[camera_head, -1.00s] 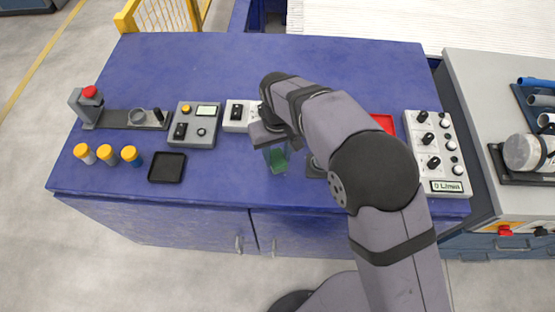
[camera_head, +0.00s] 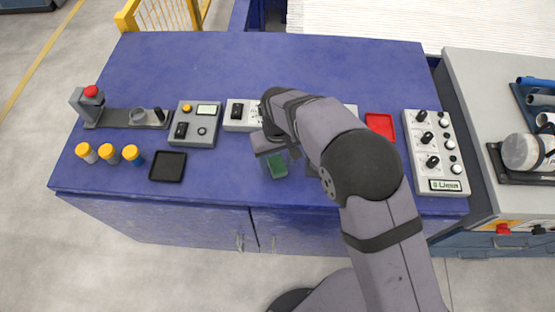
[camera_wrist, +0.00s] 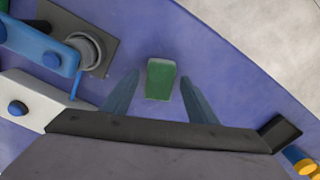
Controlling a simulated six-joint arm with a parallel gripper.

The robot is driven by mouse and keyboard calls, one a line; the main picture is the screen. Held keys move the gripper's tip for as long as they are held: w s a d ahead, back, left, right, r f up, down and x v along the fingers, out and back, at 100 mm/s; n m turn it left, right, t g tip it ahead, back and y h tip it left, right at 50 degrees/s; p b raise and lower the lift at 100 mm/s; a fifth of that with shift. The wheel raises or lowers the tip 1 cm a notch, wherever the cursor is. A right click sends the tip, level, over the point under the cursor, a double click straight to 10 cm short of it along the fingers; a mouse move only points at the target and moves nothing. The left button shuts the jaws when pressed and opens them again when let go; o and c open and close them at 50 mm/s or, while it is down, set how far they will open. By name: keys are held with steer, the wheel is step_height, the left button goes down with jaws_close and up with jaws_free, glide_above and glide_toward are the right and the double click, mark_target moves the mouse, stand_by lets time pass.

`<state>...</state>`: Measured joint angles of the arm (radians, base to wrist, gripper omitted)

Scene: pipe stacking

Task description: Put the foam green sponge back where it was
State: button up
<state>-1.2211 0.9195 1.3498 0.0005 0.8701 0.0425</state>
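The green sponge (camera_head: 277,168) is near the front edge of the blue table, just below my gripper (camera_head: 275,164). In the wrist view the sponge (camera_wrist: 160,80) lies between the two fingers of my gripper (camera_wrist: 160,77), with a visible gap on each side. The fingers are apart and do not appear to touch it. The sponge looks upright in line with the fingers. I cannot tell its exact height relative to the table.
A black tray (camera_head: 167,167) and several yellow-capped bottles (camera_head: 108,153) stand to the left. A red tray (camera_head: 380,125) and a control box (camera_head: 436,152) are to the right. A dark plate with a grey ring (camera_wrist: 88,48) is beside the sponge.

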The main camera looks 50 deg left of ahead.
mark_target(278, 164)
step_height(278, 164, up, 12)
steer(key=b, duration=0.3)
steer(key=shift+r, duration=0.2)
stand_by(0.3)
steer(key=w+d+m, duration=0.3)
steer(key=w+d, duration=0.8)
steer(key=d, duration=0.1)
steer(key=w+d+m, duration=0.3)
steer(key=d+m, duration=0.2)
steer(key=d, duration=1.3)
steer(key=s+d+f+m, duration=0.2)
steer(key=s+d, duration=0.2)
steer(key=d, duration=0.5)
steer(key=s+d+f+m, duration=0.2)
steer(key=s+d, duration=0.3)
steer(key=d, duration=0.4)
steer(key=shift+s+f+m, duration=0.2)
steer(key=shift+s+m, duration=0.05)
steer(key=shift+m, duration=0.45)
steer(key=shift+d, duration=0.1)
